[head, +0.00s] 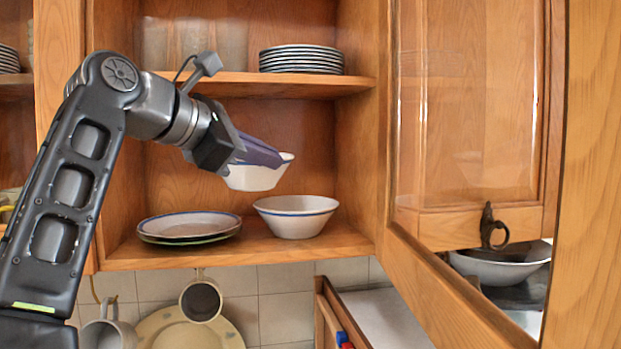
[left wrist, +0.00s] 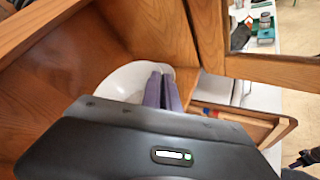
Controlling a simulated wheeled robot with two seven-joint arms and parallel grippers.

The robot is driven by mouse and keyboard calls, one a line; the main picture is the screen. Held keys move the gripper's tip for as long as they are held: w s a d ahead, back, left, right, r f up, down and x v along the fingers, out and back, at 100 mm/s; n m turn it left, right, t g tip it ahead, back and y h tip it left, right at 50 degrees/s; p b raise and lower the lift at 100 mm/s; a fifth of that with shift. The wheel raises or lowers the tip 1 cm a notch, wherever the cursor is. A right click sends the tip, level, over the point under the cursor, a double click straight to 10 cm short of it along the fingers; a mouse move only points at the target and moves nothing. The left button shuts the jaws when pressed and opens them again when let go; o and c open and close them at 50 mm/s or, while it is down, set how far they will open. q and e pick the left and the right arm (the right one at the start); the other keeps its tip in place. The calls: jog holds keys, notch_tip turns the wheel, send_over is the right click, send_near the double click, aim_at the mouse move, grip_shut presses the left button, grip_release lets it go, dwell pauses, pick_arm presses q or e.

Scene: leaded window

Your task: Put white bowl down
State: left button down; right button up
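My left gripper (head: 272,157) reaches into the open wooden cabinet, with its purple fingers angled down to the right. It is shut on the rim of a white bowl (head: 254,178). The held bowl hangs above the lower shelf (head: 240,254), behind and a little left of a second white bowl with a blue rim (head: 297,217) standing upright there. In the left wrist view the fingers (left wrist: 162,88) are close together at the edge of a white bowl (left wrist: 122,84), partly hidden by the gripper body.
Blue-rimmed plates (head: 190,225) lie on the lower shelf at left. A plate stack (head: 301,58) sits on the upper shelf (head: 235,82) above the arm. The cabinet door (head: 470,110) stands open at right. Mugs hang below.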

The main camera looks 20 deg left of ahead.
pick_arm(q)
jog(key=w+d+p, duration=0.2)
jog(key=w+p, duration=0.1)
jog(key=w, duration=0.6)
jog(key=shift+w+d, duration=0.3)
jog(key=shift+w, duration=0.1)
jog(key=shift+r, duration=0.15)
jog(key=shift+w+d+f+p, duration=0.1)
jog(key=shift+w+f+p, duration=0.3)
jog(key=shift+f, duration=0.5)
jog(key=shift+w+d+f, duration=0.1)
jog(key=shift+w+f, duration=0.1)
jog(key=shift+f, duration=0.7)
